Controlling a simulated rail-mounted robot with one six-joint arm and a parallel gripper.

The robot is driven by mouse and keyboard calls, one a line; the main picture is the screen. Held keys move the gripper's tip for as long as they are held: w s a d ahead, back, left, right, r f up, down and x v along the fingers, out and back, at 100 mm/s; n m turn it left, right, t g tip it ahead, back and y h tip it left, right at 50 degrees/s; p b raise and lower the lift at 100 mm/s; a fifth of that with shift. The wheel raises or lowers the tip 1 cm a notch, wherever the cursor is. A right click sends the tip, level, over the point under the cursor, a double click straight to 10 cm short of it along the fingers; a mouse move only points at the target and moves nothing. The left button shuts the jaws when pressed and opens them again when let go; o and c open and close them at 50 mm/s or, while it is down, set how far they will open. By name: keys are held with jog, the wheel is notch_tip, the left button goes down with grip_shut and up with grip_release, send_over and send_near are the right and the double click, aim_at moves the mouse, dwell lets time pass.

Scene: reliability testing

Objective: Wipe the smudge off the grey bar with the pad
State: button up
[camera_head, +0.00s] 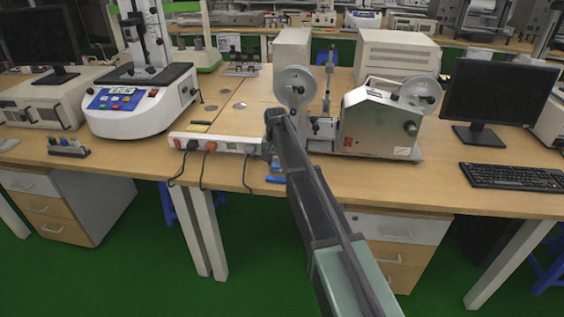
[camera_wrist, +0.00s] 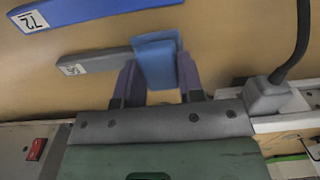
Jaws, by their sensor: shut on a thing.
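The grey bar (camera_wrist: 95,62) lies on the wooden bench in the wrist view, with a white number label near its left end. A blue pad (camera_wrist: 157,63) is held between the two fingers of my gripper (camera_wrist: 156,75). The pad covers the bar's right end in this view; I cannot tell whether it touches the bar. No smudge shows on the visible part of the bar. In the head view my arm hides the fingers and most of the work area.
A blue bar (camera_wrist: 95,11) labelled 72 lies beyond the grey bar. A white power strip (camera_head: 222,144) with plugs and cables is close to my gripper. A reel machine (camera_head: 375,125) stands to the right and a white test instrument (camera_head: 135,105) to the left.

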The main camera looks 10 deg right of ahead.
notch_tip(320, 180, up, 6)
jog(key=p, duration=0.6)
notch_tip(320, 180, up, 3)
jog(key=p, duration=0.3)
dwell(0.5)
